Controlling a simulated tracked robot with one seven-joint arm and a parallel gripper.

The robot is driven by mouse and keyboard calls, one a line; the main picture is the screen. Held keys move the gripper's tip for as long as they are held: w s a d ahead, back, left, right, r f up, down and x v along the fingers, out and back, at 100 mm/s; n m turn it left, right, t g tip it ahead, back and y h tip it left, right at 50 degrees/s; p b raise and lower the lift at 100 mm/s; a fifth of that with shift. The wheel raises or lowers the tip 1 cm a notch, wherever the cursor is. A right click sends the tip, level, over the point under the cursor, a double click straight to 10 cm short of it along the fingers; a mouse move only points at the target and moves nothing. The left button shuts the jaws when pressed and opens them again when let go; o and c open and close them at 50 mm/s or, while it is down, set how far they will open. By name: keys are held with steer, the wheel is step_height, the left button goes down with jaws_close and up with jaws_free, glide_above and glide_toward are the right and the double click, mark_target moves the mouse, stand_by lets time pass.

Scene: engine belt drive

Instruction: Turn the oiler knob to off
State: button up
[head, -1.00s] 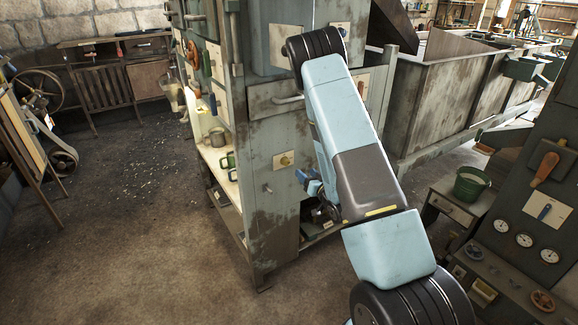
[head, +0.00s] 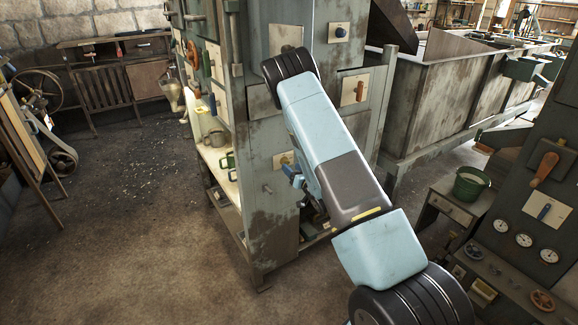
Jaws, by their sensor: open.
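A small cream plate (head: 279,161) with a yellowish knob sits on the front of the grey cabinet, left of my arm. It may be the oiler knob, but no label is readable. My gripper (head: 290,171) is at the lower right edge of this plate, partly behind my forearm. Its blue fingers are apart and overlap the knob in the picture, so the knob's angle is hard to read. I cannot tell whether they touch it.
A dark round knob (head: 339,32) and an orange-brown handle (head: 360,91) are on other cream plates to the right of my arm. A short peg (head: 267,189) sticks out below the plate.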

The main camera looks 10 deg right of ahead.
mark_target(287, 163)
steer(key=shift+x, duration=1.8)
jaws_close()
